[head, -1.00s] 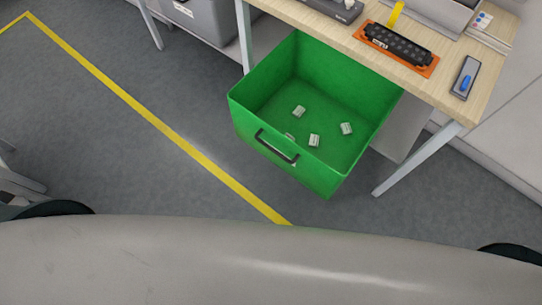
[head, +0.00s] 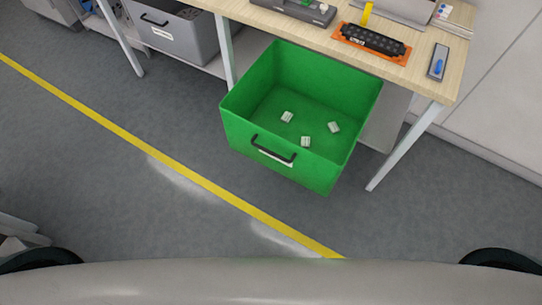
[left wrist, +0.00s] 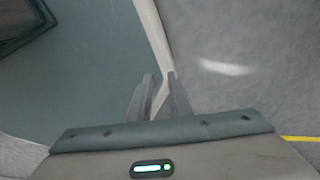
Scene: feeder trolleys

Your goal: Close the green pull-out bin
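The green pull-out bin (head: 240,135) stands pulled out from under the wooden-topped table in the head view. Its black handle (head: 273,152) is on the front wall, facing me. Several small light-coloured pieces lie on its floor, with one (head: 305,141) near the front. My left gripper (left wrist: 160,80) shows in the left wrist view, its two fingers pointing up in the picture with a small gap between the tips. Nothing is seen between them. The bin is not recognisable in that view. Neither gripper shows in the head view.
The table (head: 300,37) carries an orange-framed black block (head: 372,40) and a small blue-topped device (head: 438,62). A table leg (head: 404,146) stands right of the bin. A grey bin (head: 185,35) is at the upper left. The floor before the green bin is clear, crossed by a yellow line (head: 180,172).

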